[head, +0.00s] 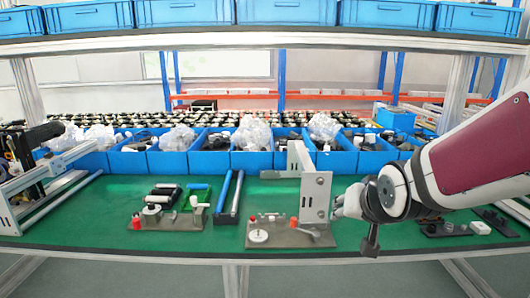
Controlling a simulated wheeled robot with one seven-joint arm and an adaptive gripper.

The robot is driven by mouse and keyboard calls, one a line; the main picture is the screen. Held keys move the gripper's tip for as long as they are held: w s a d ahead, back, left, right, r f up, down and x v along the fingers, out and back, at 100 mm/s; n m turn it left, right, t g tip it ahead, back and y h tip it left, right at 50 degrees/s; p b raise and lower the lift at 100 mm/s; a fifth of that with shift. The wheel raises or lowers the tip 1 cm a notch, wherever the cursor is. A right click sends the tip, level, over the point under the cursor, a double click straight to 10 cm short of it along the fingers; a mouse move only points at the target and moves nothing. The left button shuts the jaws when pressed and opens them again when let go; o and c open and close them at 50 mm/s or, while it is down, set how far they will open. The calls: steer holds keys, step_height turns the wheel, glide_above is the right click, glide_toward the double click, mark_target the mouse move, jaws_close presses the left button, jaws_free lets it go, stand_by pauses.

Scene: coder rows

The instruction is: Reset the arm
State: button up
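My arm (470,155) reaches in from the right edge, with a white and dark red link. My gripper (345,205) is at its end, over the right half of the green bench top, pointing left. Its fingers sit close to the upright metal plate (315,195) of a fixture. Whether they touch the plate, and whether they are open or shut, is too small to tell. A dark cylindrical part (371,240) hangs below the wrist.
The fixture base (285,236) has a red knob and a white disc. A second fixture (165,215) with black and green handles stands left of it. Blue bins (250,160) line the back; an overhead shelf (270,40) holds blue crates. Green surface (85,225) is clear at left.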

steer(key=s+r+n+g, duration=0.1)
steer(key=s+g, duration=0.1)
steer(key=s, duration=1)
steer(key=s+d+r+n+g, duration=0.1)
steer(key=s+g, duration=0.2)
steer(key=s, duration=0.9)
steer(key=shift+s+n, duration=0.3)
steer(key=shift+s, duration=0.1)
